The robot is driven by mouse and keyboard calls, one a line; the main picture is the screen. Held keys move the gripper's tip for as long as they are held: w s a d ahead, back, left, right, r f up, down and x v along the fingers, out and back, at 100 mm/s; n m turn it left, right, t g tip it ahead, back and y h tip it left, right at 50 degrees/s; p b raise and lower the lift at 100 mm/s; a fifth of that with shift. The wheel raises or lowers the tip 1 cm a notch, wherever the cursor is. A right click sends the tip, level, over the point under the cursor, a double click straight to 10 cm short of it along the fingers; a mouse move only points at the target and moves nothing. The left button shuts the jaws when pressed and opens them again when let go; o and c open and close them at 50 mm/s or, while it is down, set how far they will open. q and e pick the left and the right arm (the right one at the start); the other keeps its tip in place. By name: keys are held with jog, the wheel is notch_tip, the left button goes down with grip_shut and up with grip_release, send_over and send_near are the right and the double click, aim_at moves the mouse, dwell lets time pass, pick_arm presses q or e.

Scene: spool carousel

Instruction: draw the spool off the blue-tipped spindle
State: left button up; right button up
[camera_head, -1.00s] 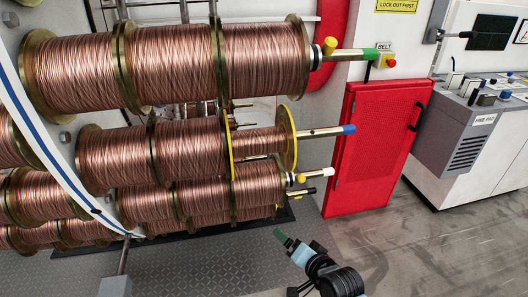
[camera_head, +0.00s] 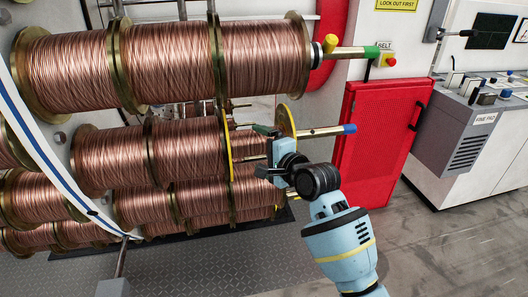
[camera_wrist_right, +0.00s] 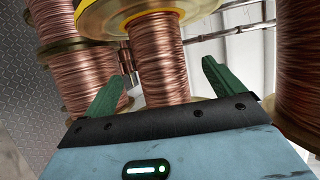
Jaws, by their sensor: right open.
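The blue-tipped spindle (camera_head: 322,132) sticks out to the right from the middle row. Its outermost spool (camera_head: 287,119) has yellow-edged flanges and a narrow copper winding, partly hidden by my right gripper. My right gripper (camera_head: 263,150) is open at the winding, between the two flanges. In the right wrist view, the copper winding of this spool (camera_wrist_right: 163,62) shows between the open fingers of the right gripper (camera_wrist_right: 160,88), with gaps on both sides. My left gripper is not in view.
A green-tipped spindle (camera_head: 350,51) with large full spools lies above. More spools fill the rows below and to the left. A red perforated panel (camera_head: 385,145) stands behind the spindle tip, and a grey console (camera_head: 465,125) is at the right. The floor at lower right is clear.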

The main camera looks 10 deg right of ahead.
aim_at(256, 148)
jog(key=x, duration=0.5)
jog(key=shift+w+a+f+b, duration=0.1)
jog(key=shift+w+f+b, duration=0.15)
jog(key=shift+b, duration=0.1)
jog(key=shift+w+a, duration=0.3)
jog(key=shift+w, duration=0.25)
